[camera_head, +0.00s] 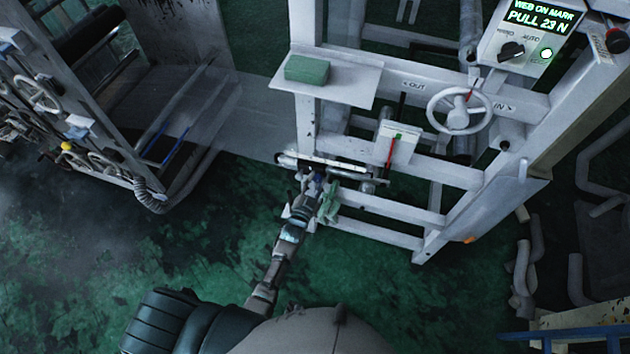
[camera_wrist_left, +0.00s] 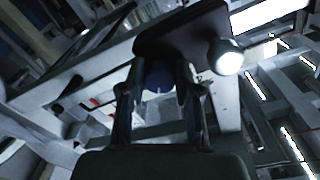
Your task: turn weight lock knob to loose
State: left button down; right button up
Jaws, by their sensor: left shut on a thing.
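A small dark blue knob (camera_head: 318,176) sits low on the white machine frame, under a pale horizontal bar (camera_head: 335,164). It looks like the weight lock knob; its markings are too small to read. My left gripper (camera_head: 313,183) reaches up to it from below and is shut on it. In the left wrist view the blue knob (camera_wrist_left: 158,76) lies between the two fingers of my left gripper (camera_wrist_left: 160,88), partly hidden by a dark housing above. Whether the knob stands at loose cannot be told. My right gripper is not in view.
A white handwheel (camera_head: 459,112) and a display box (camera_head: 527,38) reading "WEB ON MARK PULL 23 N" are to the right. A green block (camera_head: 307,69) lies on a shelf above. A pale green thing (camera_head: 329,203) hangs beside my gripper. Open green floor lies left.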

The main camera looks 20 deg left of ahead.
pick_arm(q)
jog(key=n+p, duration=0.1)
jog(key=n, duration=0.3)
jog(key=shift+d+r+n, duration=0.1)
jog(key=shift+d+n, duration=0.05)
jog(key=shift+n, duration=0.15)
jog(key=n, duration=0.3)
jog(key=shift+n, duration=0.4)
jog(key=n, duration=0.4)
jog(key=shift+y, duration=0.3)
jog(key=shift+n, duration=1.7)
